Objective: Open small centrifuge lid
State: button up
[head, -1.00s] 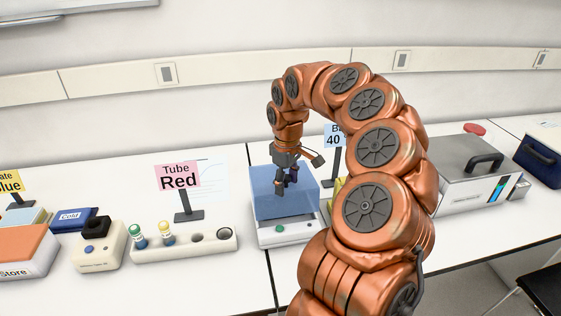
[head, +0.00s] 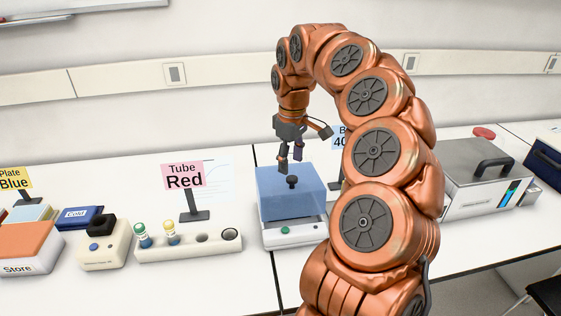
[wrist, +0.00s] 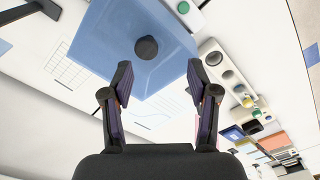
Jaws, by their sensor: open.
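The small centrifuge (head: 292,234) is a white box with a green button, standing on the bench in the middle of the head view. Its translucent blue lid (head: 285,205) sits on top, with a black knob (head: 292,181) on its upper face. The lid looks closed. In the wrist view the blue lid (wrist: 110,35) and black knob (wrist: 146,47) lie ahead of the fingers. My gripper (head: 290,160) is open and empty above the lid. The knob is not between the fingertips but a little beyond them in the wrist view.
A tube rack (head: 190,243) with two capped tubes stands left of the centrifuge, with a pink "Tube Red" sign (head: 184,175) behind it. A small cream device (head: 102,251) stands farther left. A grey metal box (head: 485,180) with a black handle stands at the right.

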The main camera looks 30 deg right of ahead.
jog(key=shift+s+a+r, duration=0.15)
jog(key=shift+a+r, duration=0.1)
jog(key=shift+a, duration=0.35)
jog(key=shift+s+a+r, duration=0.2)
jog(key=shift+a+r, duration=0.05)
jog(key=shift+a, duration=0.4)
jog(key=shift+s+a+r, duration=0.15)
jog(key=shift+a+r, duration=0.1)
jog(key=shift+a, duration=0.35)
jog(key=shift+c, duration=0.2)
